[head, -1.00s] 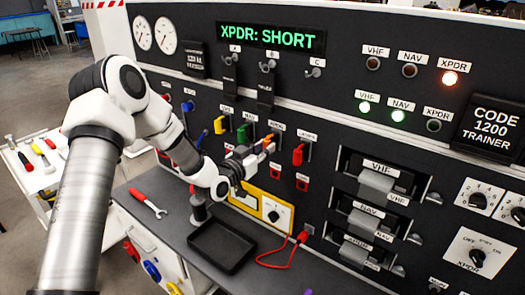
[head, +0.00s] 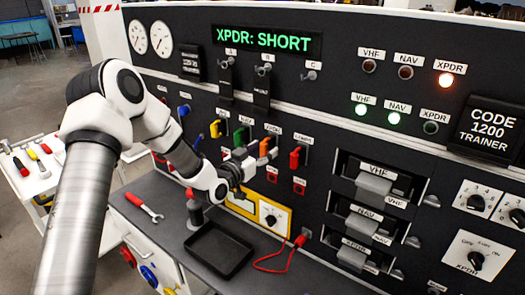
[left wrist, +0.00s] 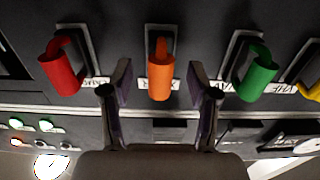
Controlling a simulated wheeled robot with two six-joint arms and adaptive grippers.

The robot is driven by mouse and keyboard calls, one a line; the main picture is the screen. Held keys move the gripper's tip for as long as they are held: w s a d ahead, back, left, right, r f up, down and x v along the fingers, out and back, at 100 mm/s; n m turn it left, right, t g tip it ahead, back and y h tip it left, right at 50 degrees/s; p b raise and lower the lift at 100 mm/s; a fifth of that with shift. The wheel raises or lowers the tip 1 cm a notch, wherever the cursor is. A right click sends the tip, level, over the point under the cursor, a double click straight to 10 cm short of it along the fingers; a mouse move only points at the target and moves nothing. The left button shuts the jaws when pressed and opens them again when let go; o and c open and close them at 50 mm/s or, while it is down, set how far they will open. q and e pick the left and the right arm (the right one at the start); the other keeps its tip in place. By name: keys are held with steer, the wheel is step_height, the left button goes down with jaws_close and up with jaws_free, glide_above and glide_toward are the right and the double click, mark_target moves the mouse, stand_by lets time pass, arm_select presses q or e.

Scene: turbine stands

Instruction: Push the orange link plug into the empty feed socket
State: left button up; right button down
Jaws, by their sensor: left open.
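The orange link plug (head: 265,147) sits in a framed socket in the panel row, between the green and red plugs. In the left wrist view the orange plug (left wrist: 160,78) hangs in its slot, midway between my finger pads. My left gripper (head: 250,158) is open in front of it, its fingers (left wrist: 162,92) spread with a gap on each side, not touching the plug. How deep the plug is seated cannot be told. My right gripper is not in view.
A red plug (head: 295,158) and a green plug (head: 240,136) stand close on either side. Below are a yellow-framed unit (head: 272,215), a black tray (head: 219,250) and a red cable (head: 272,268). A red wrench (head: 145,206) lies on the shelf.

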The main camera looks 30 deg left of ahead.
mark_target(261, 151)
arm_select(q)
steer(key=shift+s, duration=0.15)
steer(key=shift+s+a+p, duration=0.1)
steer(key=shift+s+p, duration=0.25)
steer(key=shift+s, duration=0.3)
steer(key=s+p, duration=0.1)
steer(key=s, duration=0.3)
steer(key=shift+s+a+p, duration=0.1)
steer(key=shift+a+p, duration=0.1)
steer(key=shift+p, duration=0.15)
steer(key=shift+s, duration=0.75)
steer(key=shift+w+f, duration=0.1)
steer(key=shift+f, duration=0.05)
